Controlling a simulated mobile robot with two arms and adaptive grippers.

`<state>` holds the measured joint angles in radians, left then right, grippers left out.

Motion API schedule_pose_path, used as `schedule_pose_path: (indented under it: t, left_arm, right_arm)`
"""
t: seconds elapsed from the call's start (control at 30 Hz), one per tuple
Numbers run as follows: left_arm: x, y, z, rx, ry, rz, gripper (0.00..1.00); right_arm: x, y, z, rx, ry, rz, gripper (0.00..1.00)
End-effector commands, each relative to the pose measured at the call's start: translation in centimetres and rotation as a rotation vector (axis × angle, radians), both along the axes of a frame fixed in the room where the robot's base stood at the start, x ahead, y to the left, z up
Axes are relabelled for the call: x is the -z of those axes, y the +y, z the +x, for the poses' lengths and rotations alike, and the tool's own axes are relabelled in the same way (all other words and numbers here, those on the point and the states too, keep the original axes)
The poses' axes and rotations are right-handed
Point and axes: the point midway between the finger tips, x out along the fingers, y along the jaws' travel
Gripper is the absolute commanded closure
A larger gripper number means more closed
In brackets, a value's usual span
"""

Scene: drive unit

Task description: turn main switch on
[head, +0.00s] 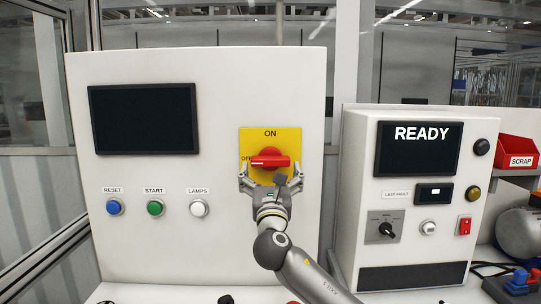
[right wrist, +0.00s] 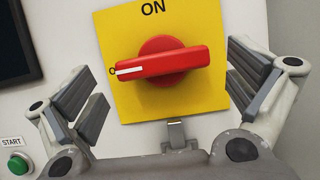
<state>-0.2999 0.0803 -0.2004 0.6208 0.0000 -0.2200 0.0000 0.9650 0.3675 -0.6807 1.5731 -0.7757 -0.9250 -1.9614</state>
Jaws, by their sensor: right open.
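The main switch is a red rotary handle (head: 270,160) on a yellow plate (head: 270,136) at the right of the white panel. The handle lies level, its white mark toward OFF at the left; ON is printed above. In the right wrist view the red handle (right wrist: 162,62) fills the middle, on the yellow plate (right wrist: 205,22). My right gripper (head: 270,178) is open in front of the switch, a finger to each side and slightly below. In the right wrist view the fingers of the gripper (right wrist: 165,85) look apart from the handle. My left gripper is not in view.
The white panel (head: 230,75) also has a dark screen (head: 144,118) and blue, green and white buttons (head: 155,208). A second box (head: 410,245) to the right shows READY, with a small knob and a red rocker switch. A red SCRAP bin (head: 516,152) stands far right.

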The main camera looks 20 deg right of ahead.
Motion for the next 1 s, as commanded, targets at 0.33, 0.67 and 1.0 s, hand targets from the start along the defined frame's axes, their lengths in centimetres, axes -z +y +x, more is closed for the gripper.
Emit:
schedule_pose_path:
  t: [0.33,0.67,1.0]
  left_arm:
    - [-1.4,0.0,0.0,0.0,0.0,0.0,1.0]
    - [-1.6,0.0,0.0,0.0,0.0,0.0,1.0]
    - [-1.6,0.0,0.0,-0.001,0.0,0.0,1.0]
  right_arm:
    - [-1.9,-1.2,4.0,0.001,0.0,0.003,0.0]
    - [-2.2,-1.5,5.1,0.0,0.001,0.003,0.0]
    - [-2.2,-1.5,5.1,-0.001,0.0,0.002,0.18]
